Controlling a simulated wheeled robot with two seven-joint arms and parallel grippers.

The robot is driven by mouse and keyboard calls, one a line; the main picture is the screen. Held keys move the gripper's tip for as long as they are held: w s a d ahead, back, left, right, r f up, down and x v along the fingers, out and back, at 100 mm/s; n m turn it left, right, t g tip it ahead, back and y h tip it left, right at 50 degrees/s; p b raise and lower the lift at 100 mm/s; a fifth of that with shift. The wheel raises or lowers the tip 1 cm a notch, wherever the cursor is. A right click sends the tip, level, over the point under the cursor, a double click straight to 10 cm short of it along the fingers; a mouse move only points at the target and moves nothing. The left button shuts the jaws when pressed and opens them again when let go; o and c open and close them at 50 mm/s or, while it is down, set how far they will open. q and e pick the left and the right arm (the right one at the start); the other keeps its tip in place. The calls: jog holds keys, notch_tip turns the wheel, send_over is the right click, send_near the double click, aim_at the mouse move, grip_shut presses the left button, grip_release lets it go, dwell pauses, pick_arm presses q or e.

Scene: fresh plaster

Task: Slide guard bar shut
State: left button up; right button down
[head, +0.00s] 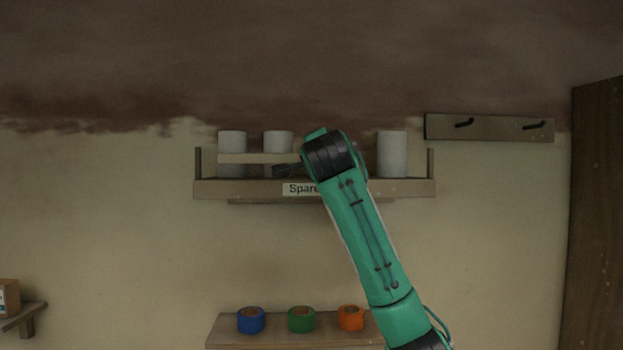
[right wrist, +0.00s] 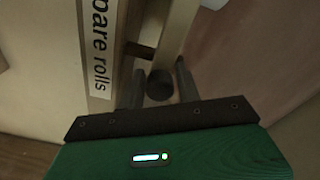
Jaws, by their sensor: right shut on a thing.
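The guard bar (head: 250,158) is a pale horizontal strip in front of the left part of the wall shelf (head: 225,188). Its left end is a little apart from the shelf's left post; its right end is hidden behind my right arm. No bar shows in front of the right-hand roll. In the right wrist view the bar (right wrist: 179,35) runs beside the labelled shelf front (right wrist: 97,20). My right gripper (right wrist: 158,88) is shut on a dark round knob (right wrist: 160,84) by the bar. In the head view my wrist largely hides this grip. My left gripper is not in view.
White rolls (head: 392,152) stand on the shelf. A hook rail (head: 490,127) is at upper right, a dark wooden panel (head: 597,220) at far right. Blue (head: 251,320), green (head: 301,320) and orange (head: 350,318) tape rolls sit on a lower shelf. A box (head: 9,297) is at far left.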

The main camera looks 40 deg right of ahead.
jog(key=s+d+b, duration=0.3)
jog(key=s+d, duration=0.2)
jog(key=d, duration=0.4)
jog(key=s+d+b, duration=0.3)
jog(key=s+d, duration=0.3)
jog(key=d, duration=0.4)
jog(key=shift+s, duration=0.25)
jog(key=shift+f, duration=0.1)
jog(key=c, duration=1.4)
grip_release()
jog(key=shift+o, duration=1.3)
jog(key=shift+s, duration=0.1)
jog(key=b+v, duration=0.5)
jog(key=v, duration=0.8)
jog(key=shift+s+b, duration=0.35)
jog(key=shift+s, duration=0.1)
